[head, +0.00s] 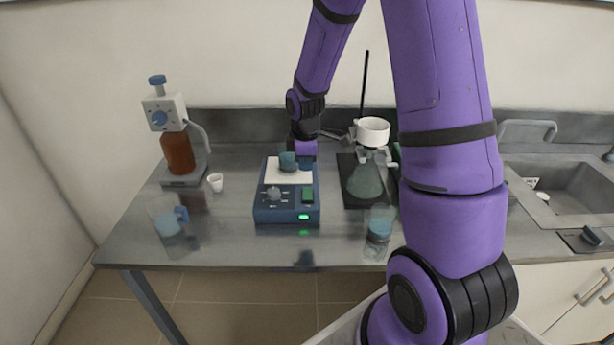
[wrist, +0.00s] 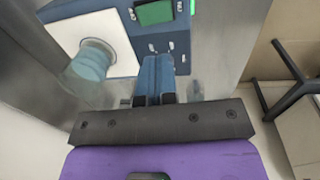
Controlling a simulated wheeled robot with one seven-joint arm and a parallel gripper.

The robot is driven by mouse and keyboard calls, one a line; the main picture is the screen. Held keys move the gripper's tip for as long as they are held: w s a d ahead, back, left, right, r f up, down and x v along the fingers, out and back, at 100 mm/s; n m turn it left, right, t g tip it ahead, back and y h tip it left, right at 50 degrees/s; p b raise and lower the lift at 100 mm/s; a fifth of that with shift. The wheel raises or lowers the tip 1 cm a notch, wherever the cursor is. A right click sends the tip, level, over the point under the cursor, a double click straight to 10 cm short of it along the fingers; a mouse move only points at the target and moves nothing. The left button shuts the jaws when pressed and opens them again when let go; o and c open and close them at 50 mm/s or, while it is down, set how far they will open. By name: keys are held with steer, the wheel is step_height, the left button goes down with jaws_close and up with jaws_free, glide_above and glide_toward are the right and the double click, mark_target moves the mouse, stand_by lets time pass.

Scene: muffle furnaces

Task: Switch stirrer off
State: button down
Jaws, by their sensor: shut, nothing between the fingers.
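The stirrer (head: 287,205) is a blue box with a white top plate (head: 297,171) on the steel table. A small blue-green beaker (head: 289,161) stands on the plate. The front panel has a grey knob (head: 273,193) on the left and a green switch (head: 308,194) on the right. A green light (head: 303,217) below is lit. In the wrist view the switch (wrist: 153,12) is at the top and the beaker (wrist: 91,60) at the left. My gripper (wrist: 157,62) is shut and empty over the panel, below the switch in that picture. Its fingers hide part of the panel; contact cannot be told.
A bottle-top dispenser with a brown bottle (head: 177,150) and a small white cup (head: 215,182) stand left. A flask (head: 365,181) on a dark stand is right of the stirrer, before the sink (head: 570,185).

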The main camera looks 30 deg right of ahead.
mark_target(309, 190)
steer(key=shift+s+a+r, duration=0.1)
steer(key=shift+s+r, duration=0.05)
steer(key=shift+r, duration=0.9)
steer(key=shift+s+a+r, duration=0.1)
steer(key=shift+r, duration=0.95)
steer(key=shift+w+d+t, duration=0.15)
steer(key=shift+w+d, duration=0.05)
steer(key=shift+d, duration=0.25)
steer(key=shift+w+d+t, duration=0.15)
steer(key=shift+w+d, duration=0.05)
steer(key=shift+d, duration=0.25)
steer(key=f, duration=0.4)
steer(key=w+f, duration=0.1)
steer(key=f, duration=0.4)
steer(key=d+f, duration=0.1)
steer(key=f, duration=0.4)
steer(key=shift+w, duration=0.3)
